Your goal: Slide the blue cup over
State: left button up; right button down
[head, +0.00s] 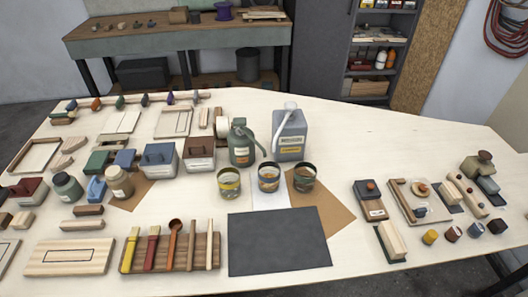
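Three open tins stand in a row at the middle of the plywood table (400,140). Among the small pots at the right, one dark bluish pot (475,230) stands between two others. I cannot tell for certain which of the two is the blue cup. Neither of my grippers is in view.
A dark mat (279,243) lies in front of the tins. A green can (241,148) and a grey-blue jug (290,138) stand behind them. A brush rack (170,251) is at the front left. The table is clear at the back right.

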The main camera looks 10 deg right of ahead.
aim_at(269, 173)
jog(key=k+j+z, duration=0.15)
jog(key=j, duration=0.3)
jog(key=k+j+z, duration=0.1)
jog(key=j, duration=0.35)
jog(key=k+j+z, duration=0.15)
jog(key=j, duration=0.3)
jog(key=k+j+z, duration=0.15)
jog(key=j, duration=0.25)
jog(key=k+j+z, duration=0.1)
jog(key=k+j, duration=0.15)
jog(key=j, duration=0.15)
